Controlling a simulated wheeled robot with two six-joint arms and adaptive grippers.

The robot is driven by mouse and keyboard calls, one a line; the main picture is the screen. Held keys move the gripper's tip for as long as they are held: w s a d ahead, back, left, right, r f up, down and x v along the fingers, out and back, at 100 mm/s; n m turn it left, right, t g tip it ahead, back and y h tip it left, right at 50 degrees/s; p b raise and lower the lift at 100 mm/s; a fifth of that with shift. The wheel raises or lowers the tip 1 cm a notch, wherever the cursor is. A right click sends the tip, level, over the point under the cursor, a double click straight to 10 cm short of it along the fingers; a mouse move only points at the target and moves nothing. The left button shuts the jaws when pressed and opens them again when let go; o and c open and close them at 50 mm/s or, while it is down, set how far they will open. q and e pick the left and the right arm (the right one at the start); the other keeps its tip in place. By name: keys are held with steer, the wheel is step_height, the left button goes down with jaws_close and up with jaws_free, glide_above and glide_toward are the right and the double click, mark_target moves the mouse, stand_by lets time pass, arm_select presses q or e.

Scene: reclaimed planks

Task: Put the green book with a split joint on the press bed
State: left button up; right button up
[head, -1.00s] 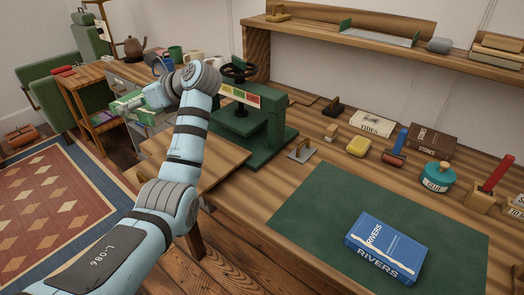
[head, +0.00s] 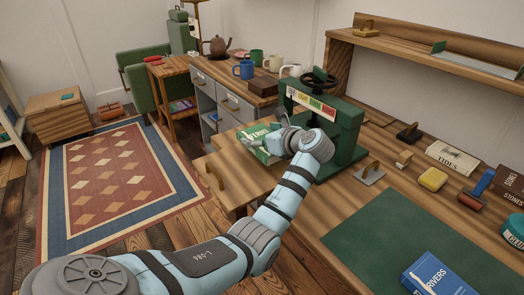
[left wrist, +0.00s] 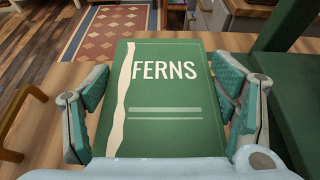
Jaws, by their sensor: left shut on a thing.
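The green book (head: 258,142), titled FERNS, has a pale jagged strip down its left side in the left wrist view (left wrist: 165,115). My left gripper (left wrist: 165,100) is shut on it, with a finger at each side edge. In the head view the left gripper (head: 283,138) holds the book just left of the green press (head: 350,130). The press has a dark handwheel on top and a coloured label strip. Its bed is mostly hidden behind my left arm. Part of the press shows at the right edge of the left wrist view. My right gripper is not in view.
A wooden surface with a curved handle (head: 215,176) lies below and left of the book. Behind stands a grey cabinet (head: 222,100) with mugs on top.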

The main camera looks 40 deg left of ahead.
arm_select(q)
step_height(320, 180, down, 4)
steer(key=shift+b, duration=0.4)
steer(key=shift+f, duration=0.1)
steer(key=o, duration=1.3)
steer(key=shift+f, duration=0.1)
